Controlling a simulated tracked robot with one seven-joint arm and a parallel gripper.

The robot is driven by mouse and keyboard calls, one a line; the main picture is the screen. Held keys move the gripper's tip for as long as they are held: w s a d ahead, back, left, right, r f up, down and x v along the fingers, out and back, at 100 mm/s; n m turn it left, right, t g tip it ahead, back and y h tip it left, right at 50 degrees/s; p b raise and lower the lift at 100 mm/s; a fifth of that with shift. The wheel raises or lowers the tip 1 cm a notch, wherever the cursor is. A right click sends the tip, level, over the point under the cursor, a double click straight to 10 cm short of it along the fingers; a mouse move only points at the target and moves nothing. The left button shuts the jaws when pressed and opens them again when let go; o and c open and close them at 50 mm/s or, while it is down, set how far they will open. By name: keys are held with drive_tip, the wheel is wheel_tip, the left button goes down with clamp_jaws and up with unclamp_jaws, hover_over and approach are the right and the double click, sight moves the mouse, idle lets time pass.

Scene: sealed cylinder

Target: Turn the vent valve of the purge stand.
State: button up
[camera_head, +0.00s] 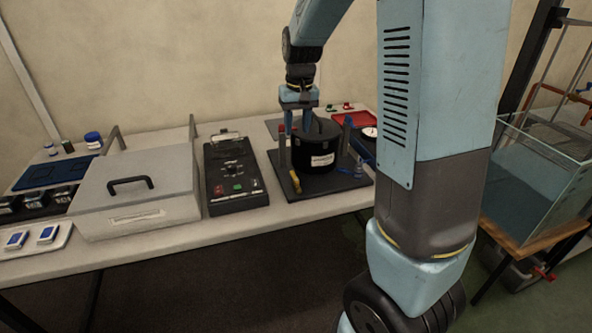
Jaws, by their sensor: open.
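The purge stand appears to be the dark square base plate (330,186) on the table. It carries a black cylinder (318,150) with a white label and several thin coloured posts. A small yellow handle (295,182) sits low at the cylinder's front left, below a red-topped post (282,146). I cannot tell for sure which part is the vent valve. My gripper (298,130) points down at the left side of the cylinder's top, with its two blue fingers apart. Nothing shows between them. Whether the fingers touch the cylinder or a post is unclear.
A black control box (234,172) and a grey lidded case (140,190) stand left of the stand. A red tray (353,119) and a round gauge (370,132) are behind right. My arm hides the table's right end. A glass tank (540,175) stands far right.

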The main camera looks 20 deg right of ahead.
sight(294, 175)
drive_tip(key=shift+g, duration=0.3)
drive_tip(key=w+f, duration=0.1)
drive_tip(key=f, duration=0.4)
drive_tip(key=w+f, duration=0.1)
drive_tip(key=f, duration=0.5)
drive_tip(key=w+f, duration=0.1)
drive_tip(key=f, duration=0.5)
drive_tip(key=shift+f, duration=0.25)
drive_tip(key=shift+c, duration=0.4)
